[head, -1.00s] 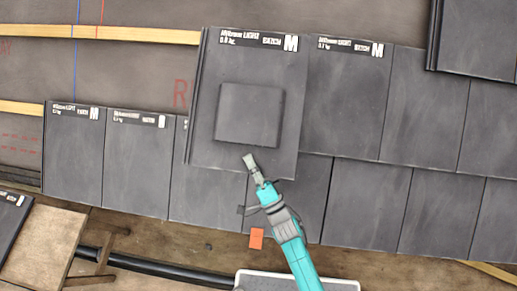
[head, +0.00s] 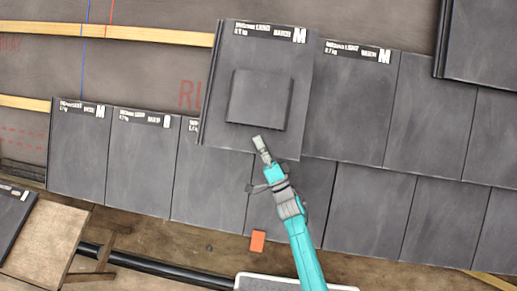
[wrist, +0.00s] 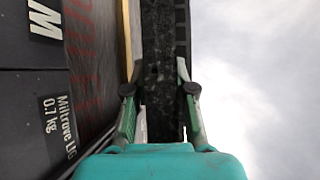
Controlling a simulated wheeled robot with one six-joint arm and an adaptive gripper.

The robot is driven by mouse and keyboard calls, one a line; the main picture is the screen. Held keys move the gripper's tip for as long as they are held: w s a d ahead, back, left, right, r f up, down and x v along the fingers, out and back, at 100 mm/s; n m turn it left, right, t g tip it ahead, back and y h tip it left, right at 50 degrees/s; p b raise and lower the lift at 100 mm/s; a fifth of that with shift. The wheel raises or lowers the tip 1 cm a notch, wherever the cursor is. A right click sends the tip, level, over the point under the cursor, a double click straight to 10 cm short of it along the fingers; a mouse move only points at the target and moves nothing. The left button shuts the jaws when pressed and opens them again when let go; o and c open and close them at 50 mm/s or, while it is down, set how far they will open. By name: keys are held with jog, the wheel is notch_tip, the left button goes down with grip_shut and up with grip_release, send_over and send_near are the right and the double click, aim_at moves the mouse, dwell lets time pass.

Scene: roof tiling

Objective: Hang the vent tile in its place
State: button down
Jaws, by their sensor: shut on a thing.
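The vent tile (head: 222,90) is dark grey with a raised square block on its face and a white label strip along its top. My gripper (head: 259,143) is shut on its lower edge. In the wrist view the vent tile (wrist: 160,70) shows edge-on between the two fingers (wrist: 158,95), with a gap between it and the roof. In the head view it covers the spot left of the laid upper-row tile (head: 348,105). Its top edge appears a little above that tile's top. What lies directly behind it is hidden.
A lower row of laid tiles (head: 140,155) runs along the eave. Wooden battens (head: 140,35) cross the bare underlay at left. Another dark tile (head: 480,45) is at upper right. An orange piece (head: 257,241) lies below the eave, near my arm.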

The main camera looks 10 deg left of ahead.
jog(key=shift+w+f, duration=0.25)
jog(key=shift+w, duration=0.95)
jog(key=shift+w+f, duration=0.5)
jog(key=shift+f, duration=0.25)
jog(key=shift+w+f, duration=0.5)
jog(key=shift+f, duration=0.25)
jog(key=shift+w+f, duration=0.5)
jog(key=shift+f, duration=0.25)
jog(key=shift+d+f, duration=0.1)
jog(key=shift+s+f+h, duration=0.1)
jog(key=shift+s+h, duration=0.05)
jog(key=shift+h, duration=0.15)
dwell(0.5)
jog(key=c, duration=0.9)
grip_release()
jog(key=shift+f, duration=0.2)
jog(key=shift+v, duration=3.7)
jog(key=shift+s+r, duration=0.1)
jog(key=shift+r, duration=0.05)
jog(key=shift+r, duration=0.1)
